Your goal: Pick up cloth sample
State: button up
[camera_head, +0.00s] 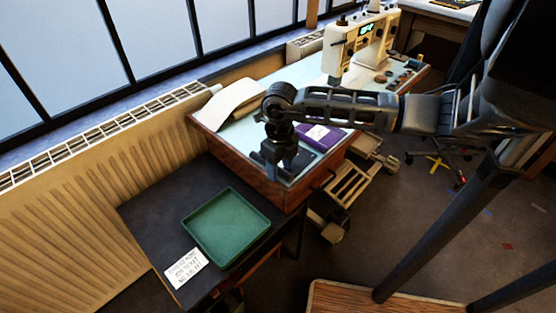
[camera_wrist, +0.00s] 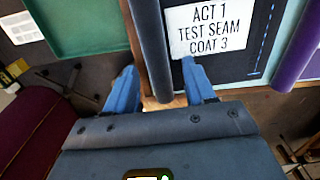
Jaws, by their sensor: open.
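The cloth sample (camera_wrist: 256,48) shows in the wrist view as a dark navy piece with a white label reading "ACT 1 TEST SEAM COAT 3" and a blue dashed stitch line. A rounded dark band (camera_wrist: 151,45) runs along its left side. My gripper (camera_wrist: 157,82) is open, with its blue fingers on either side of that band. The right fingertip overlaps the label's lower edge; whether it touches cannot be told. In the head view my gripper (camera_head: 283,170) points down over the near end of the sewing table and largely hides the sample.
A purple labelled piece (camera_head: 328,136) lies right of my gripper. A cream sewing machine (camera_head: 357,47) stands farther back on the sewing table (camera_head: 237,150). A green tray (camera_head: 227,228) and a white card (camera_head: 187,267) lie on the lower black table (camera_head: 160,205). A radiator (camera_head: 75,185) borders the left.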

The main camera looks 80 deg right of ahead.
grip_shut()
dwell(0.5)
jog(key=shift+r, duration=0.1)
